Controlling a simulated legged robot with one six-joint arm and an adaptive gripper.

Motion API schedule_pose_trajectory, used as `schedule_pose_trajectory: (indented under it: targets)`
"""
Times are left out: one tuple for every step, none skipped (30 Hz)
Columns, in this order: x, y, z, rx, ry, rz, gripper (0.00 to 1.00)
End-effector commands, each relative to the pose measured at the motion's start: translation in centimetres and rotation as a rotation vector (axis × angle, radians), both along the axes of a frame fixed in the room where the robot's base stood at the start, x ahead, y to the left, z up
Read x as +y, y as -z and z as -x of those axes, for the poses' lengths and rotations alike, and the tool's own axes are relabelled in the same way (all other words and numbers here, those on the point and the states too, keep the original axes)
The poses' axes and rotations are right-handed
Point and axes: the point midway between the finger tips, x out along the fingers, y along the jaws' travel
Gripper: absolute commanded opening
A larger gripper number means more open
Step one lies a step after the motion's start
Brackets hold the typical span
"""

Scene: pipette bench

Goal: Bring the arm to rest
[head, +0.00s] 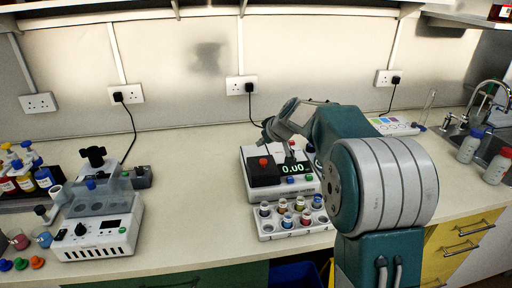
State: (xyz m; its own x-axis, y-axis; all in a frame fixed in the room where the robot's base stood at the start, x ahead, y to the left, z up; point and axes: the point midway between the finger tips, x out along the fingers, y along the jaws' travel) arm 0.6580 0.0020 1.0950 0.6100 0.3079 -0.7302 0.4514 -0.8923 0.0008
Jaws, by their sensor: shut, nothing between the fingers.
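My arm rises at the right of the head view, in front of the bench (190,222). It bends at a large round joint and reaches left and away over the bench. My gripper (268,130) is at the arm's far end, above the back of a white meter reading 0.00 (256,196). It looks small and dark there, holds nothing, and is shut. The gap between it and the meter is hard to judge. My arm hides part of the meter's right side and the bench behind it.
A white rack of several capped vials (266,235) stands before the meter. A grey-white device (98,238) and several coloured bottles (43,177) are at left. A sink tap (490,88) and two bottles (469,147) are at right. The bench between the device and meter is clear.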

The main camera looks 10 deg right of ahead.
Motion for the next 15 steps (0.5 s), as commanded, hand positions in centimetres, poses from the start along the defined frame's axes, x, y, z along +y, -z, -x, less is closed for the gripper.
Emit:
schedule_pose_trajectory:
  targets:
    - [-0.3, -0.8, 0.6, -0.003, 0.001, 0.001, 0.00]
    - [-0.5, -1.1, 0.9, -0.002, 0.001, 0.000, 0.00]
    - [-0.6, -1.5, 1.2, -0.001, 0.001, 0.000, 0.00]
    - [-0.7, -1.7, 1.4, -0.001, 0.001, 0.000, 0.00]
    - [-0.8, -1.9, 1.6, 0.000, 0.001, 0.000, 0.00]
    - [-0.9, -2.1, 1.7, 0.000, 0.001, 0.000, 0.00]
    - [-1.0, -2.2, 1.8, 0.000, 0.001, 0.000, 0.00]
    - [-1.0, -2.4, 2.0, 0.000, 0.001, 0.000, 0.00]
    - [-1.0, -2.6, 2.2, 0.001, 0.001, 0.000, 0.00]
    - [-0.9, -2.8, 2.6, 0.004, 0.002, 0.000, 0.00]
    - [-0.8, -3.0, 3.1, 0.008, 0.006, 0.000, 0.00]
    - [-0.6, -3.4, 4.0, 0.015, 0.010, 0.000, 0.00]
    - [-0.4, -3.8, 4.8, 0.022, 0.016, -0.001, 0.00]
    - [-0.2, -4.2, 5.8, 0.030, 0.022, 0.000, 0.00]
    - [0.1, -4.8, 7.2, 0.043, 0.033, -0.001, 0.00]
